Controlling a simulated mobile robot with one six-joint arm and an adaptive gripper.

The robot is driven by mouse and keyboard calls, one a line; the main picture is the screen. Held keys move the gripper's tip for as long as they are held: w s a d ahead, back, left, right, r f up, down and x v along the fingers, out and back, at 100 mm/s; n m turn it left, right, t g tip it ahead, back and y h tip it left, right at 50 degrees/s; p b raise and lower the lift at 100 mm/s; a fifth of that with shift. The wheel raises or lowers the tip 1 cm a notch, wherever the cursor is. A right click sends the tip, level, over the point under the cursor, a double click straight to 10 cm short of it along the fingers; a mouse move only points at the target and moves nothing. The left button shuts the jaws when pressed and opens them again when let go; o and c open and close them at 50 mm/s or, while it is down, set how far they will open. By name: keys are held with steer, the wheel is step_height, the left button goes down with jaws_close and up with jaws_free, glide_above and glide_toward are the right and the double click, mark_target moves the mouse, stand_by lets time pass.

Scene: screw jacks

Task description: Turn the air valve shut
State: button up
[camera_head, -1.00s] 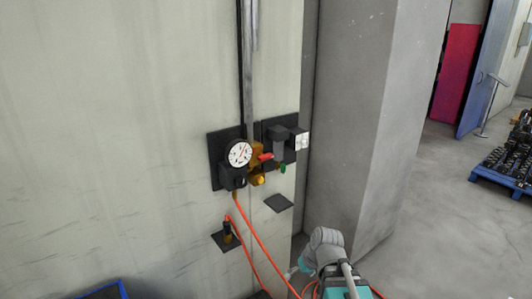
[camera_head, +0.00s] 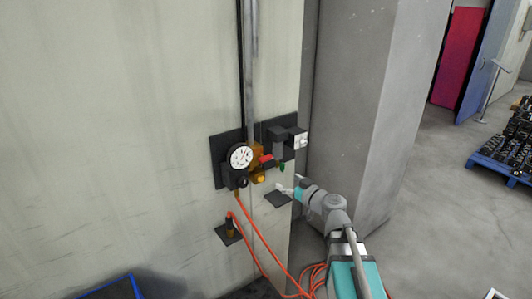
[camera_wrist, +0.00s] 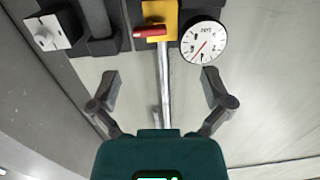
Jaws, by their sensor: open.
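The air valve is a brass-yellow block with a short red handle (camera_head: 266,158) on the wall panel, just right of a round white pressure gauge (camera_head: 240,156). In the wrist view the red handle (camera_wrist: 147,31) lies sideways across the yellow block (camera_wrist: 160,12) at the top, with the gauge (camera_wrist: 204,42) to its right. My gripper (camera_wrist: 160,82) is open and empty, its fingers wide apart. The handle lies beyond the fingertips, with no contact seen. In the head view my gripper (camera_head: 283,188) is small, below and right of the handle; its fingers are hard to make out.
A black fitting with a white block (camera_head: 301,141) sits right of the valve. A small dark shelf (camera_head: 278,198) is below it, near my arm. Orange hoses (camera_head: 262,240) hang below the gauge. A grey pillar (camera_head: 358,120) stands to the right.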

mark_target(268, 159)
steer(key=shift+w+d+r+t, duration=0.2)
steer(key=shift+d+r+t, duration=0.1)
steer(key=shift+r, duration=0.1)
steer(key=shift+w+d+r+t, duration=0.2)
steer(key=shift+r+t, duration=0.1)
steer(key=shift+r, duration=0.1)
steer(key=shift+w+a, duration=0.1)
steer(key=x, duration=1.3)
steer(key=shift+w+a+f, duration=0.15)
steer(key=shift+w, duration=0.1)
steer(key=shift+c, duration=0.3)
steer(key=c, duration=0.9)
